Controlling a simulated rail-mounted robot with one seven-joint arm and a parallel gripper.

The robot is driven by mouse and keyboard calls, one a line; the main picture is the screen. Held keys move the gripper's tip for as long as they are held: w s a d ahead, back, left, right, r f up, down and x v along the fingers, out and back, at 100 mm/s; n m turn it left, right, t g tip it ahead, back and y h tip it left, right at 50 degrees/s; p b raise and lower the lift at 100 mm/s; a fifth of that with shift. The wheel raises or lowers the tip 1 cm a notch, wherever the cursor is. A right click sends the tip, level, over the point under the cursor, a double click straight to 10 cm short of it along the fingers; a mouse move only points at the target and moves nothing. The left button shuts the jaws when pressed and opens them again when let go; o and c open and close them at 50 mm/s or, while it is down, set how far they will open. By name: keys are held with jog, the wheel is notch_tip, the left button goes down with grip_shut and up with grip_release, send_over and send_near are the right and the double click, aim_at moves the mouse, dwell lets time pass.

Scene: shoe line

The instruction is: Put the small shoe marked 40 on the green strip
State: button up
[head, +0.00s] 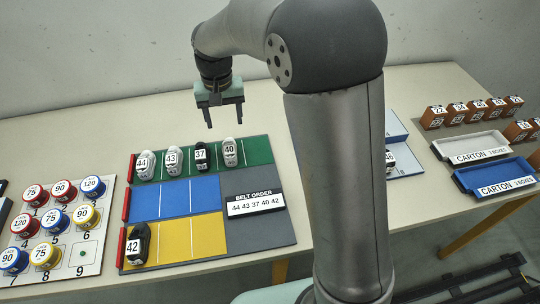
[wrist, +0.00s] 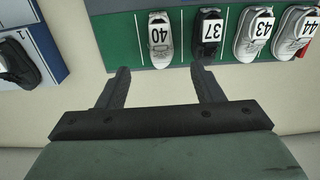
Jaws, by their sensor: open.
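The small white shoe marked 40 (head: 230,152) stands on the green strip (head: 258,150), right of the black shoe marked 37 (head: 201,156) and the white shoes marked 43 (head: 173,161) and 44 (head: 145,164). In the wrist view the shoe marked 40 (wrist: 160,38) lies ahead of my gripper (wrist: 158,70), between the lines of its fingertips and apart from them. In the head view my gripper (head: 225,112) is raised behind the strip. It is open and empty.
The black shoe marked 42 (head: 138,243) is on the yellow strip (head: 180,240). The blue strip (head: 176,199) is empty. The belt order card (head: 255,204) reads 44 43 37 40 42. Another shoe, marked 36 (head: 391,160), stands right of my arm, partly hidden.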

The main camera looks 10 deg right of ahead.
jog(key=s+d, duration=0.7)
jog(key=s, duration=0.6)
jog(key=s+d, duration=0.7)
jog(key=s, duration=0.6)
jog(key=shift+f, duration=0.35)
